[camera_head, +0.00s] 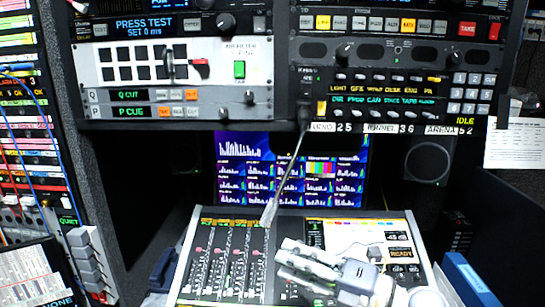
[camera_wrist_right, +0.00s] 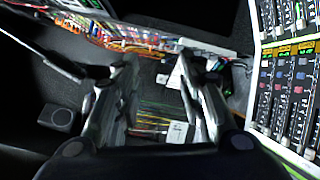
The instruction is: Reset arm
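My right gripper (camera_head: 284,257) comes in from the lower right in the head view, over the mixing console. In the right wrist view its two fingers (camera_wrist_right: 156,100) stand apart with nothing between them. Through the gap I see a dark floor, coloured cables and small pale boxes. My left gripper is not in view.
The mixing console (camera_head: 225,262) lies below the rack panels (camera_head: 180,75) and in front of a screen (camera_head: 240,175). A thin grey stalk or cable (camera_head: 289,170) slants from the upper panel towards the console. A cable patch rack (camera_head: 35,150) stands at left.

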